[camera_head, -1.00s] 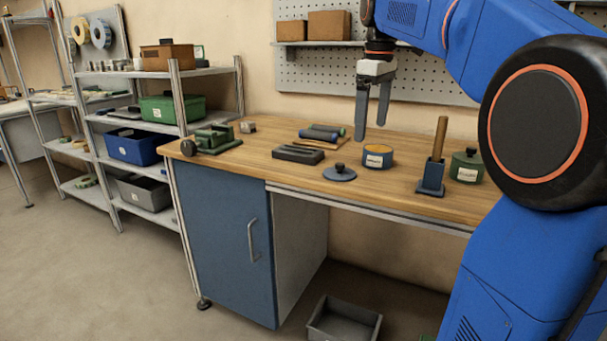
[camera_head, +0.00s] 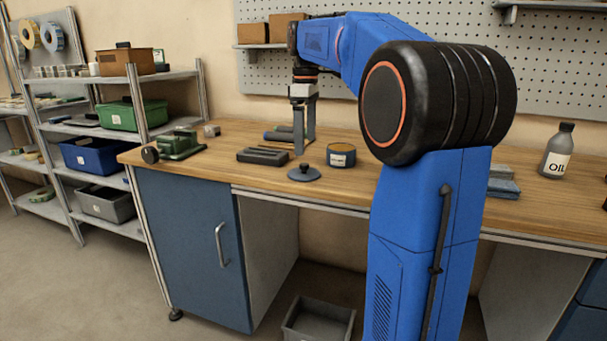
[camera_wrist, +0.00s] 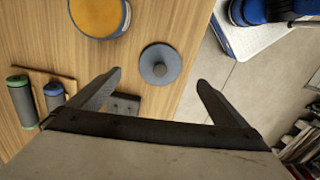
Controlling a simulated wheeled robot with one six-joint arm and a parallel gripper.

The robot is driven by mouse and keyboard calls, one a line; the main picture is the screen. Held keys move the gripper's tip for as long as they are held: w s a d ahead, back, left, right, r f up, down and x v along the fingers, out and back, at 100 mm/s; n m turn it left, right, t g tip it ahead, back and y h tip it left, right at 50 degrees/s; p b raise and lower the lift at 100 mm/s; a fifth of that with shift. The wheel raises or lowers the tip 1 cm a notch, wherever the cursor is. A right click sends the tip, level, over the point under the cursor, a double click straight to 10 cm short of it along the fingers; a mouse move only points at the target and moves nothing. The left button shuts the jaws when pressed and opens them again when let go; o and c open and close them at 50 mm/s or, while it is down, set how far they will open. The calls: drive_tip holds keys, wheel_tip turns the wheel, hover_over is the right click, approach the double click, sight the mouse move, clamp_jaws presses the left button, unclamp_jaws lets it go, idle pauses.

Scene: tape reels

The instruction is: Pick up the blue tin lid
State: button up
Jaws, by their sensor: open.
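The blue tin lid (camera_head: 304,174) is a flat blue-grey disc with a dark knob, lying on the wooden workbench (camera_head: 345,186) close to its front edge. A blue tin (camera_head: 342,155) with a white label and an orange-yellow top stands just behind it to the right. My gripper (camera_head: 304,148) points down above the bench, behind the lid in the head view. In the wrist view the lid (camera_wrist: 160,64) lies beyond and between the two spread fingers (camera_wrist: 158,82), apart from them. The fingers are open and empty.
A dark grey block (camera_head: 263,156) lies left of the lid, and rollers (camera_head: 284,134) lie behind it. A green device (camera_head: 180,145) stands at the bench's left end. An oil bottle (camera_head: 557,152) stands at right. Bare wood lies left of the block.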

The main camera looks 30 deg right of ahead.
sight(304, 164)
drive_tip(key=shift+f, duration=1.6)
drive_tip(key=shift+w+a+f, duration=0.1)
drive_tip(key=shift+f, duration=1.2)
drive_tip(key=shift+w+a+f, duration=0.1)
drive_tip(key=shift+f, duration=1.2)
drive_tip(key=shift+c, duration=0.2)
drive_tip(key=c, duration=1.1)
